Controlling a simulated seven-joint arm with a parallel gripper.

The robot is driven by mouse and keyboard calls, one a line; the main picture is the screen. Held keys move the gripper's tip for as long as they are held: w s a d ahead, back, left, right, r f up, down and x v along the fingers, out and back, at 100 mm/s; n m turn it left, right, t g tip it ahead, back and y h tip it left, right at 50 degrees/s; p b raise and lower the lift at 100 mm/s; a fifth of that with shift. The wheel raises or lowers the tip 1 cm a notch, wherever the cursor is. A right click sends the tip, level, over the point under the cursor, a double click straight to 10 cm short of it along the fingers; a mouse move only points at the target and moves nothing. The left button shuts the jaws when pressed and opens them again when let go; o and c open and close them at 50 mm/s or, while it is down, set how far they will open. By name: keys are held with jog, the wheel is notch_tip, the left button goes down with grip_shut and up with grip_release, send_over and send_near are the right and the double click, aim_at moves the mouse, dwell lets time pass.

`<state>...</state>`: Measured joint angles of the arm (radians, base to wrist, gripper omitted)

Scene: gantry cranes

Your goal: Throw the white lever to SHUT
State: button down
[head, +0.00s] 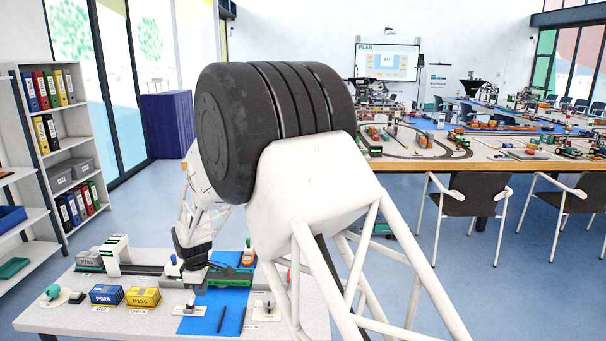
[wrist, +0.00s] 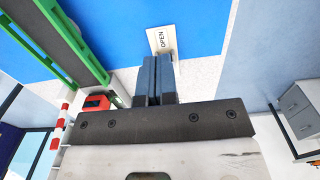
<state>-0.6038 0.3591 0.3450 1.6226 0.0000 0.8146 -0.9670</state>
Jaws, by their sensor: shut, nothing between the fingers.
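My gripper (head: 201,288) reaches down over the front of the table, close to a small white plate with a control on it (head: 189,311) on the blue strip. In the wrist view my gripper's two fingers (wrist: 158,80) are side by side, closed and empty. A white label reading OPEN (wrist: 162,40) lies just beyond the fingertips. I cannot make out the white lever or its position clearly; the fingers may hide it in the wrist view. No SHUT label is readable.
A green-edged bridge (head: 215,277) lies behind my gripper and shows at left in the wrist view (wrist: 66,40). Blue P926 (head: 106,294) and yellow P136 (head: 143,297) containers stand to the left. Another plate with a dark control (head: 262,312) is at right.

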jog(key=shift+f, duration=1.3)
jog(key=shift+a+f, duration=0.1)
jog(key=shift+a, duration=1.1)
jog(key=shift+d+f, duration=0.1)
jog(key=shift+d, duration=0.55)
